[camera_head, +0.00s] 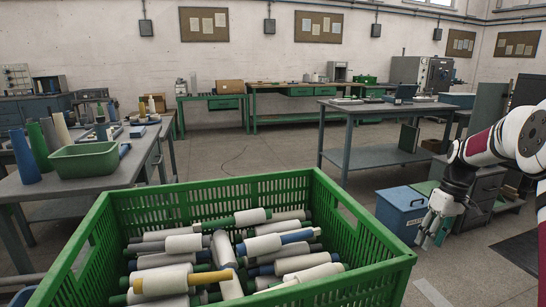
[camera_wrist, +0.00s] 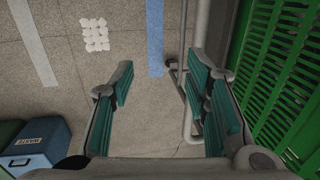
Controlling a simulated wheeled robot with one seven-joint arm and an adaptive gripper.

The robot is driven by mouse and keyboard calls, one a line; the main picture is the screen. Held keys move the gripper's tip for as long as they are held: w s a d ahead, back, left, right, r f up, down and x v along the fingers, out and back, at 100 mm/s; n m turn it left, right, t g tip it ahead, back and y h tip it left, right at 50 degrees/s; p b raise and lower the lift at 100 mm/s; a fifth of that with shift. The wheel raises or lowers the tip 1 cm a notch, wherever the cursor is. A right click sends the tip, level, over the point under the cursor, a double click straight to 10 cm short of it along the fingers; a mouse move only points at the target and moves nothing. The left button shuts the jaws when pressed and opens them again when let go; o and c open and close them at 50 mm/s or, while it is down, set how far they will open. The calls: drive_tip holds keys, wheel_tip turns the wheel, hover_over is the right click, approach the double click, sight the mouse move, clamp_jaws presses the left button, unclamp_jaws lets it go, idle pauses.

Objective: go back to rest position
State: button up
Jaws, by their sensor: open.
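My gripper (camera_head: 430,232) hangs at the right in the head view, to the right of the green crate and in front of the blue bin. In the wrist view my gripper (camera_wrist: 165,95) shows its teal-padded fingers spread wide apart. Nothing is between them, only the floor and a grey metal tube beyond. My white and black arm reaches in from the right edge of the head view.
A green crate (camera_head: 375,240) full of yarn bobbins stands in front; its slatted side (camera_wrist: 285,75) is at the right in the wrist view. A blue bin (camera_head: 402,212) stands behind my gripper. Grey workbenches (camera_head: 385,157) stand farther back, with open floor between.

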drive_tip(key=s+a+r+m+h, duration=0.1)
drive_tip(key=s+a+r+h, duration=0.1)
drive_tip(key=s+a+r, duration=1.5)
drive_tip(key=s+a+f+m, duration=0.1)
drive_tip(key=s+a, duration=0.1)
drive_tip(key=s, duration=0.7)
drive_tip(key=s+a+f+m+t, duration=0.1)
drive_tip(key=s+a, duration=0.1)
drive_tip(key=s, duration=0.7)
drive_tip(key=s+a+f, duration=0.2)
drive_tip(key=s+a, duration=0.1)
drive_tip(key=s, duration=0.5)
wheel_tip(320, 180, up, 24)
drive_tip(key=t+p, duration=0.4)
drive_tip(key=p, duration=1.7)
drive_tip(key=shift+d+f, duration=0.2)
drive_tip(key=shift+f, duration=0.05)
